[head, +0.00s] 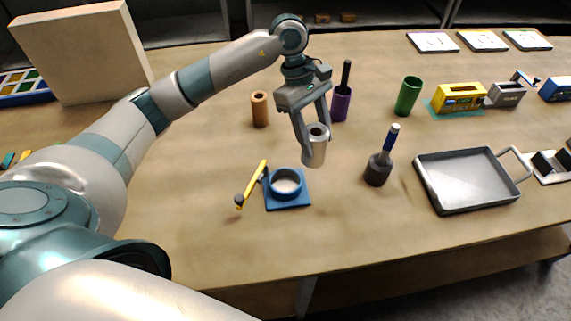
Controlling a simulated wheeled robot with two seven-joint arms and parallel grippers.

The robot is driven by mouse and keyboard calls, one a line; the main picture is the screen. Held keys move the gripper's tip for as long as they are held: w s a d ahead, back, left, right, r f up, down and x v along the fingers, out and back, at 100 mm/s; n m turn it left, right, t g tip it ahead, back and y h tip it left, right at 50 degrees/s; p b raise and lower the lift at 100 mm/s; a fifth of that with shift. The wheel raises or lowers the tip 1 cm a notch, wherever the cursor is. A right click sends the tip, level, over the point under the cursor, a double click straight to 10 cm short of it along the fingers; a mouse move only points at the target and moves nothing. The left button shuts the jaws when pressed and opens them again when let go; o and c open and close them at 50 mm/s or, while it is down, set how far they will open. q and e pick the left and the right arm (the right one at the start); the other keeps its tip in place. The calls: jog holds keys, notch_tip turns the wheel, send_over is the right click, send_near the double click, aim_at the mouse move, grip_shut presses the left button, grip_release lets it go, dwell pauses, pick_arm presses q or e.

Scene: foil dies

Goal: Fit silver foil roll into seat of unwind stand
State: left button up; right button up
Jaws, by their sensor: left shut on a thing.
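The silver foil roll (315,148) is a short upright metallic cylinder with a hole in its top. My left gripper (317,134) is shut on it and holds it above the table. The unwind stand (289,201) is a blue square base with a round raised ring as its seat (287,183). The seat looks empty, with a pale floor. The roll is up and to the right of the seat in the head view, apart from it. A yellow arm (253,184) with dark ends sits at the stand's left side. My right gripper does not show.
A dark stamp-like tool with a blue handle (390,138) stands right of the stand. A copper roll (259,108), a purple roll (340,104) and a green roll (408,96) stand behind. A metal tray (468,181) lies at right.

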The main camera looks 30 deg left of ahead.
pick_arm(q)
jog(key=s+a+f+p, duration=0.3)
jog(key=s+a+f, duration=0.1)
jog(key=s+a, duration=0.1)
jog(key=shift+s+f, duration=0.25)
jog(key=shift+s, duration=0.1)
notch_tip(320, 180, down, 3)
jog(key=p, duration=0.2)
jog(key=shift+r+p, duration=0.15)
jog(key=shift+p, duration=0.2)
jog(key=shift+f, duration=0.6)
